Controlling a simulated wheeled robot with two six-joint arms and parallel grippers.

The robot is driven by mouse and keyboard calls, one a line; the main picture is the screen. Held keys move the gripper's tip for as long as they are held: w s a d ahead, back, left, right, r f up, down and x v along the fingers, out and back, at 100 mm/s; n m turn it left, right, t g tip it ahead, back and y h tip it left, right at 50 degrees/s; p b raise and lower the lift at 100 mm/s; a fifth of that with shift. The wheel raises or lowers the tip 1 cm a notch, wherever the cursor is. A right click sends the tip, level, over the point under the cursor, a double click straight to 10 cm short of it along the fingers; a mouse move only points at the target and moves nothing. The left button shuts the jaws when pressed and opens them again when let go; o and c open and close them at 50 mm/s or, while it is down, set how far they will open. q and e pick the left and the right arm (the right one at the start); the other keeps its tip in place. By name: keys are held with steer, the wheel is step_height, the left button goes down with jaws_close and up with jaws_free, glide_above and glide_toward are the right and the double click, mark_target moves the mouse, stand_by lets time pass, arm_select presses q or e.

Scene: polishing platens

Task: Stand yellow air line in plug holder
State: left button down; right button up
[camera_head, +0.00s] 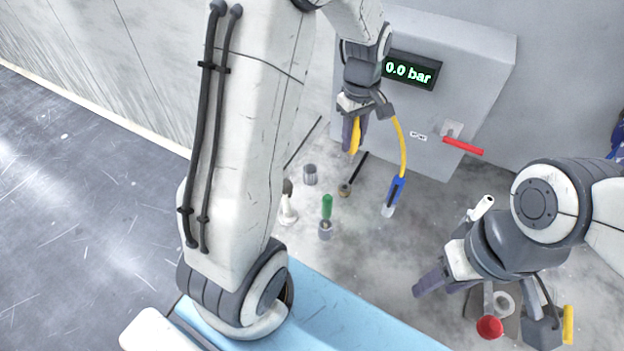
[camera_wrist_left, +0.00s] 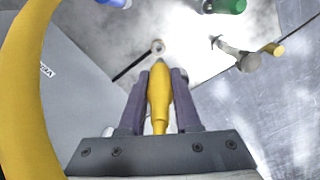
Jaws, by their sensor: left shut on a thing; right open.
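My left gripper (camera_head: 354,132) is shut on the yellow end of the air line (camera_head: 355,136), held above the bench. In the left wrist view, the yellow plug (camera_wrist_left: 158,95) sits between the two fingers (camera_wrist_left: 158,98), its narrow tip pointing away from the wrist. A grey cup (camera_head: 310,175) stands open below and left of my left gripper. A green plug (camera_head: 327,206) stands upright in another grey holder (camera_head: 325,231). I cannot tell which holder is meant. My right gripper (camera_head: 432,284) is open and empty.
A grey box (camera_head: 455,50) reads 0.0 bar and has a red lever (camera_head: 463,146). A red knob (camera_head: 489,327) is at the lower right. A blue strip (camera_head: 335,310) runs along the front.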

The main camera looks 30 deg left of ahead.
arm_select(q)
step_height(320, 180, down, 4)
steer(key=shift+r+b, duration=0.25)
steer(key=shift+b, duration=0.45)
steer(key=shift+a+f, duration=0.25)
steer(key=shift+a, duration=0.05)
steer(key=a+f+p, duration=0.1)
steer(key=a+f, duration=0.2)
steer(key=a+f+p, duration=0.2)
steer(key=a+f, duration=0.1)
steer(key=a, duration=0.1)
steer(key=a+f+p, duration=0.2)
steer(key=a+f, duration=0.1)
steer(key=a, duration=0.1)
steer(key=shift+w+f, duration=0.15)
steer(key=shift+f, duration=0.7)
steer(key=shift+f, duration=0.1)
steer(key=c, duration=0.6)
jaws_free()
